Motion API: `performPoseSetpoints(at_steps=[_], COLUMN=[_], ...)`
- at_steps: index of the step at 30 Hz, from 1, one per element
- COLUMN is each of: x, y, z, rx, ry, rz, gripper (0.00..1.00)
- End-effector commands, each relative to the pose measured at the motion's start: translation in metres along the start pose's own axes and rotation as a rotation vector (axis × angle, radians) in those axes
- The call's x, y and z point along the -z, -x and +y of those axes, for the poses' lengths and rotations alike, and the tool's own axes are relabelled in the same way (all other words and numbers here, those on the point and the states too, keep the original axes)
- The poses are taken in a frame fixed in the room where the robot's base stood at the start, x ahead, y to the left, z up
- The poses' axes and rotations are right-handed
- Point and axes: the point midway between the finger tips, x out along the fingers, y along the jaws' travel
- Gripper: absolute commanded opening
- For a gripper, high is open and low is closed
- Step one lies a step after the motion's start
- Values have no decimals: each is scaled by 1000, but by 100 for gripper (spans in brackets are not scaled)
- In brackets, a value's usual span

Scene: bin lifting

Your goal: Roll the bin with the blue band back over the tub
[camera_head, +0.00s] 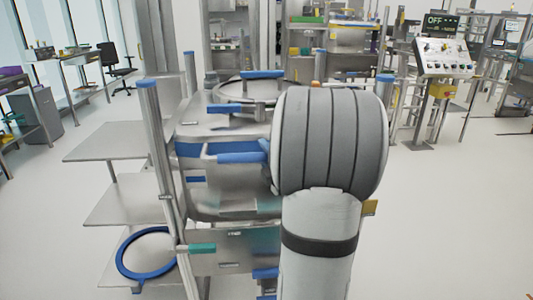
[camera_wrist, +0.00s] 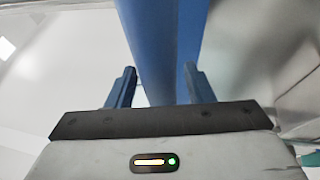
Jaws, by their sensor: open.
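The metal bin with the blue band (camera_head: 225,149) stands in a steel frame with posts at the middle of the head view. Its round lid shows on top, with a blue-gripped handle (camera_head: 262,74). Another blue grip (camera_head: 242,157) sticks out at its front. My arm hides the bin's right side and my gripper in the head view. In the wrist view my gripper (camera_wrist: 162,85) is open, its two dark blue fingers on either side of a blue bar (camera_wrist: 165,35). I cannot tell whether they touch it. I cannot make out the tub for certain.
Steel shelves (camera_head: 112,155) stand at the left of the frame, with a blue ring (camera_head: 147,253) low down. A control panel (camera_head: 442,57) reading OFF stands at the back right. Benches (camera_head: 75,60) stand at the far left. The floor (camera_head: 455,215) at the right is clear.

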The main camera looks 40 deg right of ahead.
Motion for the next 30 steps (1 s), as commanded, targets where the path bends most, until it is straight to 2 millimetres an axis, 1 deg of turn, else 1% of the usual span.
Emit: performPoseSetpoints(at_steps=[3, 10, 27, 30], x=[0, 0, 1, 1], y=[-5, -6, -6, -6], z=[0, 0, 0, 0], rx=[1, 1, 0, 0], ry=[-1, -1, -1, -1], rz=[0, 0, 1, 1], gripper=[48, 48, 1, 0])
